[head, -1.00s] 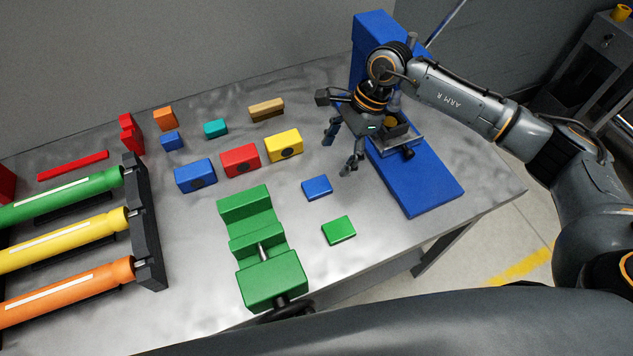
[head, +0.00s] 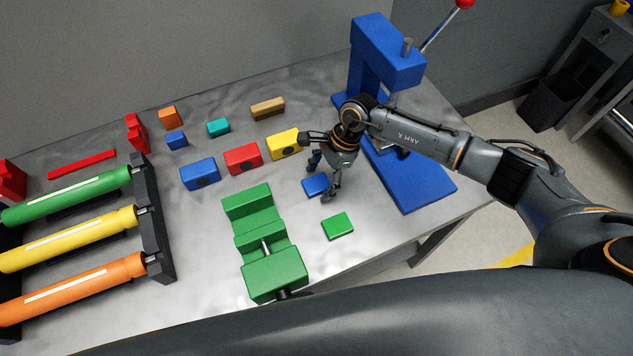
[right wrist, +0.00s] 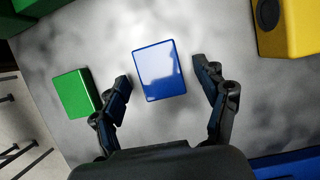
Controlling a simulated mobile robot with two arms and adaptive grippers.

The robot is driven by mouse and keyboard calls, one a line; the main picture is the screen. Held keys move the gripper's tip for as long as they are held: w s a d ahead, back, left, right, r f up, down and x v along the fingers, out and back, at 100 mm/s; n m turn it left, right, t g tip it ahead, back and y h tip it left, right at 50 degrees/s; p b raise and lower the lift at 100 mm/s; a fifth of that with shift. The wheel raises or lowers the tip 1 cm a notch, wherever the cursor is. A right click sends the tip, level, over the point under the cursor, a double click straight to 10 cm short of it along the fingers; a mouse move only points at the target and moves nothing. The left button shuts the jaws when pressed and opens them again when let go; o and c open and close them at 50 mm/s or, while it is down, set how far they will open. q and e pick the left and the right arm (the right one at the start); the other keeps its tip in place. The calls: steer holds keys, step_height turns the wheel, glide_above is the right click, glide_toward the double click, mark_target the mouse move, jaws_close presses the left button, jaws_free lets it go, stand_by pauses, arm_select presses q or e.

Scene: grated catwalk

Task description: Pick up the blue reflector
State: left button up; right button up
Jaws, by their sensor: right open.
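The blue reflector (head: 314,186) is a flat, glossy blue tile lying on the metal bench. In the right wrist view the blue reflector (right wrist: 160,70) lies between my two fingertips, with a gap on each side. My right gripper (head: 320,182) is open and points down over it, partly covering it in the head view. The fingers of my right gripper (right wrist: 161,74) also show in the right wrist view, empty. I cannot tell the exact height above the tile. My left gripper is not in view.
A green tile (head: 338,226) lies close by, nearer the bench front. A green vise (head: 262,235) stands to the left. A yellow block (head: 284,144) is behind the gripper, and a blue press (head: 415,190) is on the right. Several other blocks and coloured tubes fill the left.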

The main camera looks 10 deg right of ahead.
steer(key=c, duration=1.1)
steer(key=shift+c, duration=0.2)
steer(key=shift+r, duration=0.15)
